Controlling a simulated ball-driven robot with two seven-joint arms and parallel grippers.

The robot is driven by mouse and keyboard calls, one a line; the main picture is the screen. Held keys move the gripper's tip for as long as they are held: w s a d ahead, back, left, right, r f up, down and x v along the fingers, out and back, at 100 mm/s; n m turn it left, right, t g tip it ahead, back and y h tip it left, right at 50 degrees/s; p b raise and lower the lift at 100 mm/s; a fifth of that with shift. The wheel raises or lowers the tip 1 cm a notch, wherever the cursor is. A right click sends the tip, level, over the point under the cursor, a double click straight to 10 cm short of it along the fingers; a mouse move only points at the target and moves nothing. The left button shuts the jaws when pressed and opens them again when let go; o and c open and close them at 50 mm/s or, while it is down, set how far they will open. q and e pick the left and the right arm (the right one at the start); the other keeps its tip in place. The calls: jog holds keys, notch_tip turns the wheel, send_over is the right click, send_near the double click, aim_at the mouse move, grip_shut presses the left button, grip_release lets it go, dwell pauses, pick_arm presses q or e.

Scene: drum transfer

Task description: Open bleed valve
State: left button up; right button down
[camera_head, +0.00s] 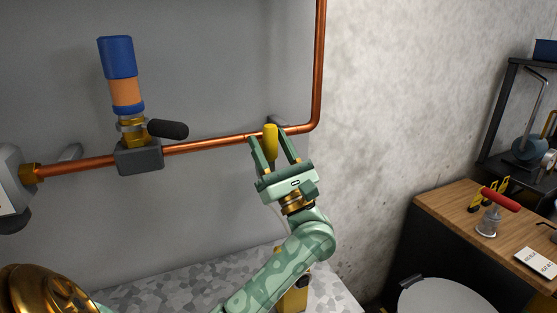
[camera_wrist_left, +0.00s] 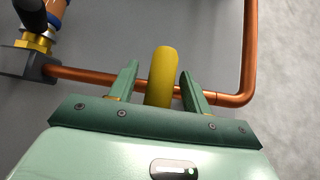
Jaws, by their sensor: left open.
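The bleed valve shows as a yellow handle (camera_head: 270,141) at the copper pipe (camera_head: 220,143), near the pipe's bend. My left gripper (camera_head: 270,146) is open, with its two green fingers on either side of the yellow handle. In the left wrist view the yellow handle (camera_wrist_left: 162,77) stands between the fingertips (camera_wrist_left: 157,80), with a gap showing on the right. Whether the left finger touches it I cannot tell. The valve's body is hidden behind the handle and gripper. My right gripper is not in view.
A blue and orange cylinder (camera_head: 122,75) stands on a grey block (camera_head: 139,157) on the pipe, with a black handle (camera_head: 168,129) beside it. A wooden bench (camera_head: 452,205) with tools is at the right. A round pale top (camera_head: 440,298) stands below it.

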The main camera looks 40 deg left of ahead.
pick_arm(q)
jog(key=b+v, duration=0.1)
jog(key=v, duration=1.4)
jog(key=shift+s+d+f, duration=0.1)
jog(key=shift+d+f, duration=0.1)
jog(key=shift+f, duration=0.05)
jog(key=shift+d+f, duration=0.15)
jog(key=shift+d, duration=0.1)
